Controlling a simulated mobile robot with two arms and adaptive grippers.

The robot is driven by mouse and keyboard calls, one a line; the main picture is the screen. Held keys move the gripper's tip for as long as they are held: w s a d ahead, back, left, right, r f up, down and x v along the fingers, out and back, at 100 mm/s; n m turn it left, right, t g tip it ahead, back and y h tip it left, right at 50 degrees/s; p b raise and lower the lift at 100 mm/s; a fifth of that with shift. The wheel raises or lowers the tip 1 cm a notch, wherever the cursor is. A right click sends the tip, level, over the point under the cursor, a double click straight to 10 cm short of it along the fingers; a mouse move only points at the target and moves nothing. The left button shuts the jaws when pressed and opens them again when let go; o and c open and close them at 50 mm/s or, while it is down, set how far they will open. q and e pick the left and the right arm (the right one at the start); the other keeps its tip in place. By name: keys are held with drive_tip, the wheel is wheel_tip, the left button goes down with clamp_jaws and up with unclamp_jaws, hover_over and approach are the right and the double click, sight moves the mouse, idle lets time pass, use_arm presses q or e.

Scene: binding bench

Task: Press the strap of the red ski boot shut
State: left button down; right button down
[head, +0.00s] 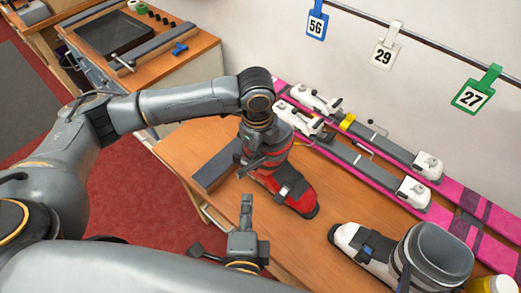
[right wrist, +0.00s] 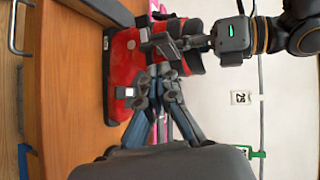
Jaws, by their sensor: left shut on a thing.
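The red ski boot (head: 299,193) stands on the bench, its toe toward the lower right. Its dark strap (head: 293,187) crosses the foot beside a small pale buckle part. My left gripper (head: 257,160) is at the upper part of the boot and shut on it; the exact contact is partly hidden. The boot also shows in the right wrist view (right wrist: 124,65), with my left gripper (right wrist: 168,45) at its shaft. My right gripper (right wrist: 157,80) is in front of the boot in that view, beside the strap (right wrist: 125,104). Whether its fingers meet is unclear.
A white and grey boot (head: 362,250) stands at the right of the bench. Pink skis with bindings (head: 372,160) lie along the wall. A dark block (head: 215,168) lies left of the red boot. Numbered tags (head: 384,56) hang from a rail above.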

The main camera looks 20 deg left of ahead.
sight(249, 172)
drive_tip(key=shift+x, duration=3.9)
drive_tip(key=shift+r, duration=0.2)
